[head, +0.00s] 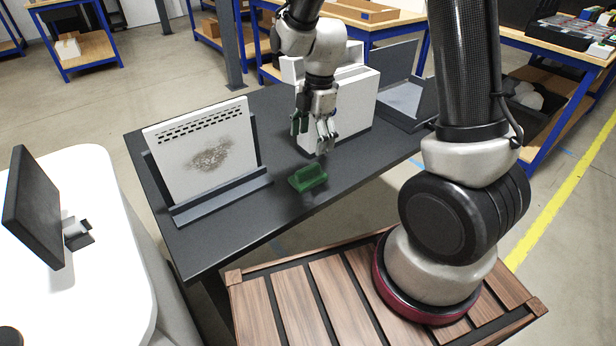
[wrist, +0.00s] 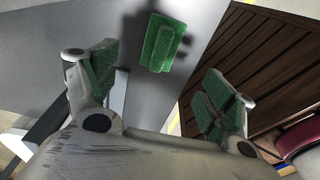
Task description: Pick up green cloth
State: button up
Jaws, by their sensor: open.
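The green cloth (head: 307,177) lies on the dark table (head: 330,195) near its front edge. It looks like a small green block with a raised ridge. It also shows in the wrist view (wrist: 161,43), at the top middle, on the grey table surface. My gripper (head: 314,128) is above and slightly behind the cloth in the head view, apart from it. In the wrist view my gripper (wrist: 160,90) has its two green-padded fingers spread wide, with nothing between them. The cloth is beyond the fingertips there.
A white perforated panel (head: 205,150) with a brown smudge stands in a holder on the table's left. A white box-shaped unit (head: 355,100) stands behind my gripper. A wooden slatted surface (head: 300,300) is in front. A white desk with a monitor (head: 35,205) is at left.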

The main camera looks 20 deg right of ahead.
aim_at(308, 168)
jog(key=f, duration=0.7)
jog(key=a+f, duration=0.1)
jog(key=f, duration=0.3)
jog(key=shift+s+a, duration=0.1)
jog(key=shift+s, duration=0.15)
jog(key=c, duration=1.2)
jog(key=shift+r, duration=0.2)
